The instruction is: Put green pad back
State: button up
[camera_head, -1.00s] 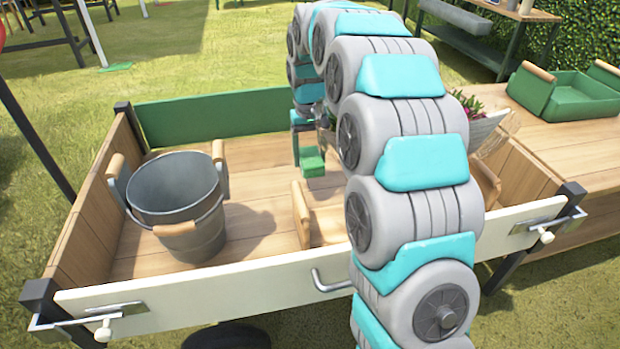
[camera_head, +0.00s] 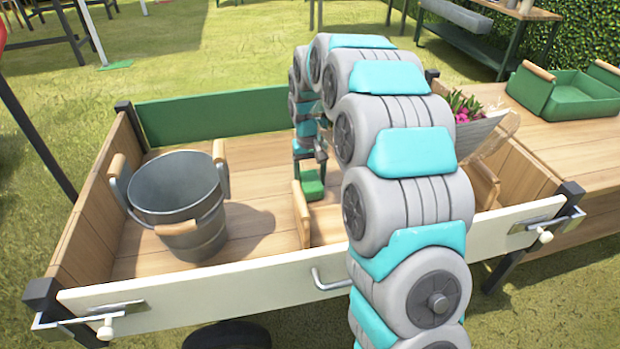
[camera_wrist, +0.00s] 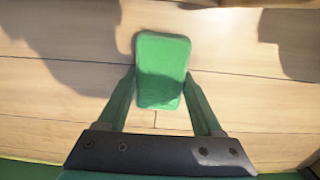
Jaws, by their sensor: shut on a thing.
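The green pad (camera_head: 312,186) is a small rounded block below my gripper (camera_head: 311,166), over the wooden bed of the cart. In the wrist view the pad (camera_wrist: 162,66) sits between the two green fingers of my gripper (camera_wrist: 160,88), which are shut on it. Wooden boards show beneath it. I cannot tell from these views how high the pad is above the boards. My arm hides part of the cart right of the pad.
A metal bucket (camera_head: 172,190) stands at left in the cart (camera_head: 220,282). A wooden crate (camera_head: 303,214) is just in front of the pad, partly hidden by my arm. Pink flowers (camera_head: 464,110) are at right. A green tray (camera_head: 580,95) sits on the side table.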

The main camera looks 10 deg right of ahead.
jog(key=o, duration=1.5)
jog(key=shift+c, duration=0.2)
